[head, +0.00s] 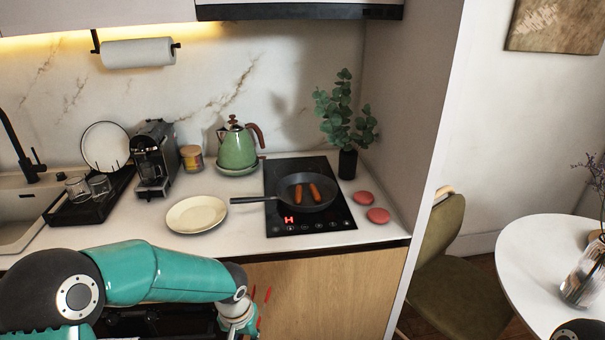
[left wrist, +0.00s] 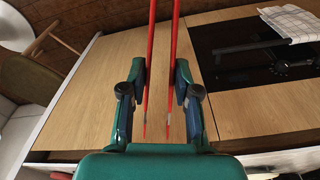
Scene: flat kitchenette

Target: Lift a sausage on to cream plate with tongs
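Two brown sausages, one on the left (head: 298,194) and one on the right (head: 315,192), lie side by side in a dark frying pan (head: 287,207) on the black hob. The cream plate (head: 196,214) lies empty on the counter left of the pan. Red tongs (left wrist: 148,100) lie between the fingers of my left gripper (left wrist: 160,76), a finger pad against each arm, the arms apart. In the head view, my left gripper (head: 250,318) is low in front of the counter, mostly hidden behind my arm; slim red tong parts show beside it. My right gripper is not visible.
The hob (head: 273,226) has a lit red display. The pan handle points left toward the plate. A green kettle (head: 238,148) stands behind, a potted plant (head: 347,163) at the back right, two pink discs (head: 378,215) beside the hob. A towel (left wrist: 292,22) shows near the oven.

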